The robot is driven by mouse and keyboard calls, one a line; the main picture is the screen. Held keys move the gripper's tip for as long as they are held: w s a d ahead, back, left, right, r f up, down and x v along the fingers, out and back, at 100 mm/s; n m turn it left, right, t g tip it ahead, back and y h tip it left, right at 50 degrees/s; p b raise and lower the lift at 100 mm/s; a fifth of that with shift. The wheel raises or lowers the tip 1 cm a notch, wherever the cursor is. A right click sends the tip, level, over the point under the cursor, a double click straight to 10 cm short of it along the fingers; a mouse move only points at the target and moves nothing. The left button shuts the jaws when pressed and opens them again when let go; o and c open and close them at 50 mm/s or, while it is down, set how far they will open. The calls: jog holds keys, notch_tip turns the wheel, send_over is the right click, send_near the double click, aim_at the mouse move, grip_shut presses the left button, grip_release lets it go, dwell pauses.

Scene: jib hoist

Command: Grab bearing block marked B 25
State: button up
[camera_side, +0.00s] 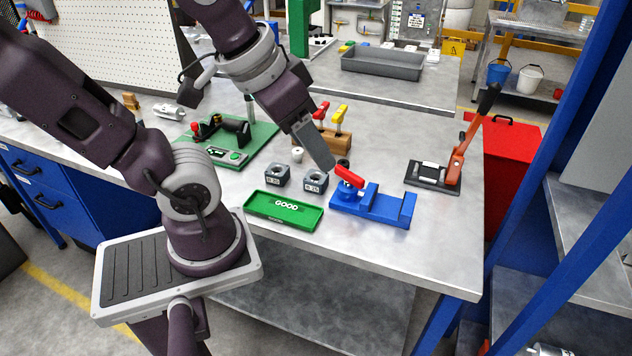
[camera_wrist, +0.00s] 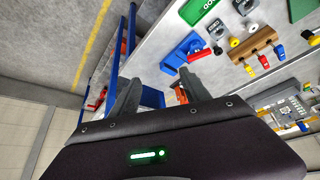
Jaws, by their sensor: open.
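Two dark grey bearing blocks with round bores stand side by side on the metal bench in the side view, the left one (camera_side: 278,176) and the right one (camera_side: 315,181). Each has a small white label on its front. The print is tiny; the right one seems to read 25, but I cannot be sure. One grey block (camera_wrist: 244,6) shows at the top edge of the wrist view. My gripper (camera_side: 328,163) is above the bench, just behind and right of the right block, near the red handle. In the wrist view my gripper (camera_wrist: 160,79) has its fingers wide apart with nothing between them.
A green GOOD tray (camera_side: 284,210) lies in front of the blocks. A blue fixture (camera_side: 385,207) with a red handle (camera_side: 349,177) stands close on the right. A wooden stand (camera_side: 326,139) with toggle clamps is behind. An orange-levered press (camera_side: 455,160) stands farther right.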

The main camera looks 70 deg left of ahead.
jog(key=w+a+f+n+g+y, duration=0.15)
jog(key=w+a+f+n, duration=0.4)
jog(key=a, duration=0.55)
jog(key=n+g, duration=0.1)
jog(key=n, duration=0.1)
send_near(317, 179)
jog(key=f, duration=0.1)
jog(key=shift+y, duration=0.45)
jog(key=x, duration=0.6)
jog(key=shift+w+d+f, duration=0.1)
jog(key=shift+w+f, duration=0.1)
jog(key=shift+f, duration=0.2)
grip_shut()
